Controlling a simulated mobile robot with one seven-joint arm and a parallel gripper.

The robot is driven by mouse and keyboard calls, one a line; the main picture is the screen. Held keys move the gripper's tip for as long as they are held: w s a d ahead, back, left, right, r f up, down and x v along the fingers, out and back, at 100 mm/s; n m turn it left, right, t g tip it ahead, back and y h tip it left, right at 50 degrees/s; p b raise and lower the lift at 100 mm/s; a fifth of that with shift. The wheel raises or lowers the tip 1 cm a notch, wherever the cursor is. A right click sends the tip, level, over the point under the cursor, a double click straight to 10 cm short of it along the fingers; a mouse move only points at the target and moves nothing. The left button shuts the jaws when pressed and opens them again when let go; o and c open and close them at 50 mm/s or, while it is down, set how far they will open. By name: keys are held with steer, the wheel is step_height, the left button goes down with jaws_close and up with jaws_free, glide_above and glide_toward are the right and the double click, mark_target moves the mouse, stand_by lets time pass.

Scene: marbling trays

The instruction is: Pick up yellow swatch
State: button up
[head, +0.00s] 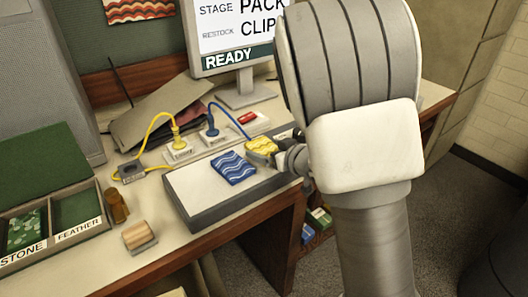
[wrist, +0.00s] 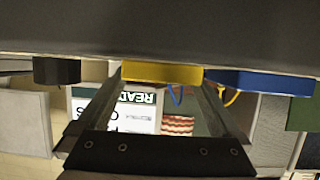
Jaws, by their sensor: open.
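The yellow swatch (head: 262,145), with a pale wavy pattern, lies on the far right part of the pale-topped grey slab (head: 205,212). In the wrist view, the yellow swatch (wrist: 162,74) shows edge-on between the two fingers of my gripper (wrist: 162,84). In the head view my gripper (head: 291,158) is at the swatch's right, partly hidden by my arm. A blue wavy swatch (head: 235,168) lies to the left; its blue edge (wrist: 262,82) also shows in the wrist view.
White blocks with a yellow plug (head: 176,143) and a blue plug (head: 212,128) stand behind the slab, with cables. A monitor (head: 236,38) stands at the back. A sectioned tray (head: 58,241), an amber jar (head: 117,206) and a wooden block (head: 138,235) are at the left.

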steer(key=shift+w, duration=0.1)
steer(key=c, duration=1.1)
steer(key=shift+o, duration=0.2)
